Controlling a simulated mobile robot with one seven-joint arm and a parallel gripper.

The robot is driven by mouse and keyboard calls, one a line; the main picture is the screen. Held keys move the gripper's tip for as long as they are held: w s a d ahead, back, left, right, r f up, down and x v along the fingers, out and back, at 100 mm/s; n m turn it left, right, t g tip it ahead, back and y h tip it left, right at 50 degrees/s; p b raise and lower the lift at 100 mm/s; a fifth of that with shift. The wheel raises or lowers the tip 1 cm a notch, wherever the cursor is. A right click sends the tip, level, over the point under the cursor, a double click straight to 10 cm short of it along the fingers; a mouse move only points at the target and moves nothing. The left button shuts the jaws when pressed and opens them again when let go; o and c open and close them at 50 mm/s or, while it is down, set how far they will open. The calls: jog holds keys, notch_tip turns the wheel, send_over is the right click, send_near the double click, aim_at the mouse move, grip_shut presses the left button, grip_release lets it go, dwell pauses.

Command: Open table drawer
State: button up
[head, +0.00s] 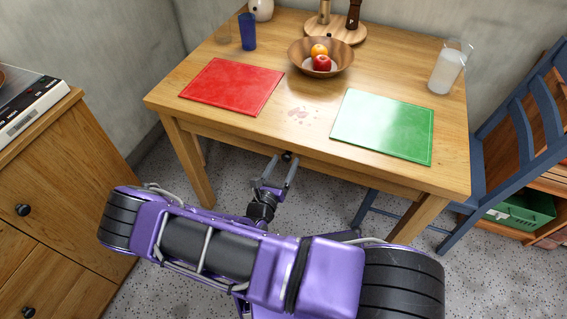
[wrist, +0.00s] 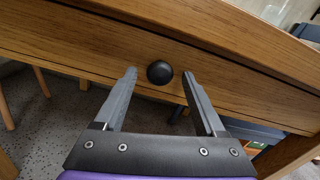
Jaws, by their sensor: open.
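The wooden table (head: 290,95) stands in front of me in the head view. Its drawer front (wrist: 110,48) fills the wrist view and appears flush with the table frame. A round dark knob (wrist: 160,72) is on the drawer, and the knob (head: 287,155) also shows under the table's front edge in the head view. My gripper (wrist: 160,80) is open, its two grey fingers on either side of the knob in the picture. I cannot tell whether either finger touches it. My gripper (head: 277,168) in the head view is just below the table's front edge.
On the table are a red mat (head: 232,86), a green mat (head: 383,125), a fruit bowl (head: 321,56), a blue cup (head: 247,31) and a glass of milk (head: 446,70). A blue chair (head: 515,125) stands right, a wooden cabinet (head: 60,200) left.

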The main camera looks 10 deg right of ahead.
grip_shut()
dwell(1.3)
